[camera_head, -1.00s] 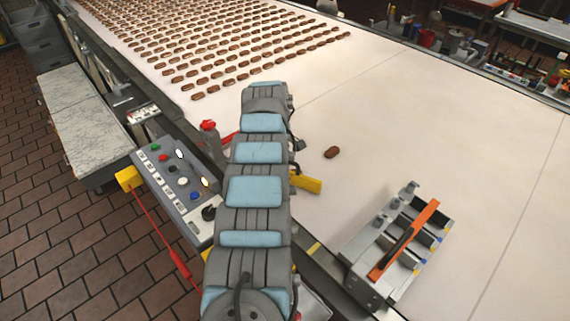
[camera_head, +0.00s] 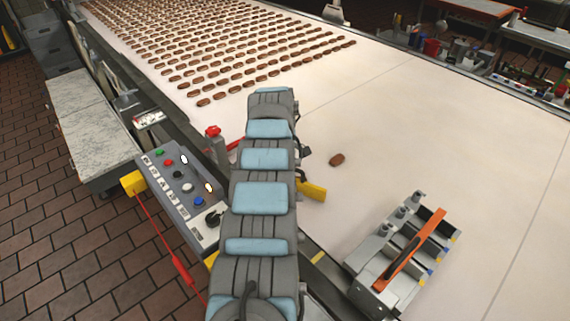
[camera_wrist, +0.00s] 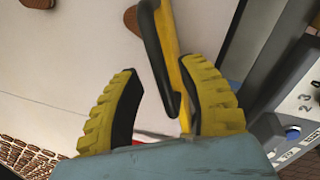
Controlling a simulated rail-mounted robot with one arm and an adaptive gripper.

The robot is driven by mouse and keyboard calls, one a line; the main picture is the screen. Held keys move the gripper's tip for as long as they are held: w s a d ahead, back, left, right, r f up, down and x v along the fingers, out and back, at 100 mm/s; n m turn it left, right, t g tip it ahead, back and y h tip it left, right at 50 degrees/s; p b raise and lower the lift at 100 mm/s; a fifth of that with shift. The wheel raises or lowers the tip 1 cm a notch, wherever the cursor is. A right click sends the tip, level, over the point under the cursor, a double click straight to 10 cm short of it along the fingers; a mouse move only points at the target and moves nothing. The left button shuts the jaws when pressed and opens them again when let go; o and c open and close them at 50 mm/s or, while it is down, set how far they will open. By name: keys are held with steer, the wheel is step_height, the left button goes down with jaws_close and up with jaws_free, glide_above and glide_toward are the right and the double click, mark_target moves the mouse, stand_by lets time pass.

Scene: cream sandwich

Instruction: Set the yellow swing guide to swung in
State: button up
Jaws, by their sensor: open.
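The yellow swing guide (camera_head: 312,190) shows in the head view as a short yellow piece just right of my arm. It sticks out over the near edge of the white belt, and the arm hides the rest. In the wrist view the guide (camera_wrist: 169,30) is a long yellow bar with a black strip along one side. My gripper (camera_wrist: 161,68) is open, with its yellow, black-padded fingers on either side of the guide's near end. The guide lies closer to the right finger; I cannot tell whether they touch. The head view hides my gripper behind the arm.
The white belt (camera_head: 440,130) carries rows of brown biscuits (camera_head: 230,50) at the back and one loose biscuit (camera_head: 337,160) near the guide. A button panel (camera_head: 180,185) stands left of my arm. A grey metal unit with an orange bar (camera_head: 410,250) sits at right.

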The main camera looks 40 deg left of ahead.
step_height(320, 180, up, 12)
steer(key=s, duration=0.2)
steer(key=shift+d+f, duration=0.25)
steer(key=shift+d, duration=0.05)
steer(key=shift+s, duration=0.1)
stand_by(0.6)
